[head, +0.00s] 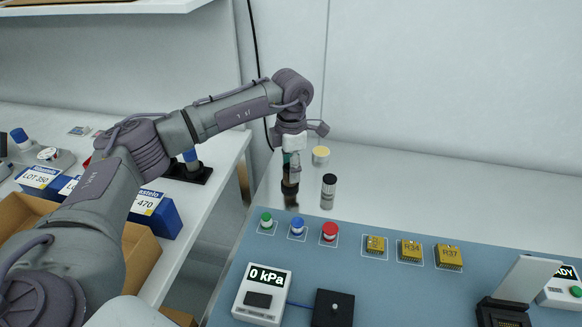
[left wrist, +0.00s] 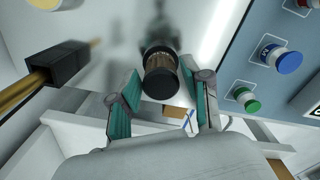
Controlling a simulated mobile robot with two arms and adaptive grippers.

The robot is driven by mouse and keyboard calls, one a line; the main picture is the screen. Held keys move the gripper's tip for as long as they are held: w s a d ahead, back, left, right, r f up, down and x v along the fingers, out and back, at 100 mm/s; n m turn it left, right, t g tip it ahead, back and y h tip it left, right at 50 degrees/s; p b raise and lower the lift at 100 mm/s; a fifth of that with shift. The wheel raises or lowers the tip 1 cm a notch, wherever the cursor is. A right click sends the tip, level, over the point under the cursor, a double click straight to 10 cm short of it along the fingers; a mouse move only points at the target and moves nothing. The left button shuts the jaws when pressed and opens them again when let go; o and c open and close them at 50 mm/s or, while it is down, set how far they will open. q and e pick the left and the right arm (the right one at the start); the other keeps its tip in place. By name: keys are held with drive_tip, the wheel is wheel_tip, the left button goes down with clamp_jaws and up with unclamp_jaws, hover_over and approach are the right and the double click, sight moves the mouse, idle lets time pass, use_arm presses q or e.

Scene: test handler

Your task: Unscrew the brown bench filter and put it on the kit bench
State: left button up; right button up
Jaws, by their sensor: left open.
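In the left wrist view a short cylinder with black ends and a brown band, the brown filter (left wrist: 160,66), lies between my left gripper's fingertips (left wrist: 168,84), with gaps on both sides. The gripper is open, its teal pads apart. In the head view the left gripper (head: 291,168) points down over the shiny bench (head: 430,187), just above a dark piece with brown below it (head: 290,188). A black-topped grey canister (head: 329,192) stands just right of it. No label marks the kit bench. My right gripper is not in view.
A cream-topped piece (head: 321,154) stands behind. A white bench (head: 224,150) with blue boxes is left, across a gap.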

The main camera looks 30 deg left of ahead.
use_arm(q)
drive_tip(key=m+b, duration=0.1)
drive_tip(key=m, duration=0.4)
drive_tip(key=shift+f+m, duration=0.1)
drive_tip(key=shift+m, duration=0.3)
drive_tip(key=m, duration=0.5)
drive_tip(key=shift+s+b, duration=0.1)
drive_tip(key=shift+b, duration=0.2)
drive_tip(key=m, duration=0.5)
drive_tip(key=shift+s+b, duration=0.1)
drive_tip(key=shift+b, duration=0.3)
drive_tip(key=m, duration=0.5)
drive_tip(key=shift+s+m, duration=0.1)
drive_tip(key=shift+m, duration=0.2)
drive_tip(key=shift+c, duration=0.4)
drive_tip(key=c, duration=0.7)
drive_tip(key=n, duration=0.6)
drive_tip(key=shift+r+p, duration=0.2)
drive_tip(key=shift+p, duration=0.1)
drive_tip(key=shift+c, duration=0.2)
drive_tip(key=n, duration=0.5)
drive_tip(key=shift+d+f+p, duration=0.1)
drive_tip(key=shift+p, duration=0.2)
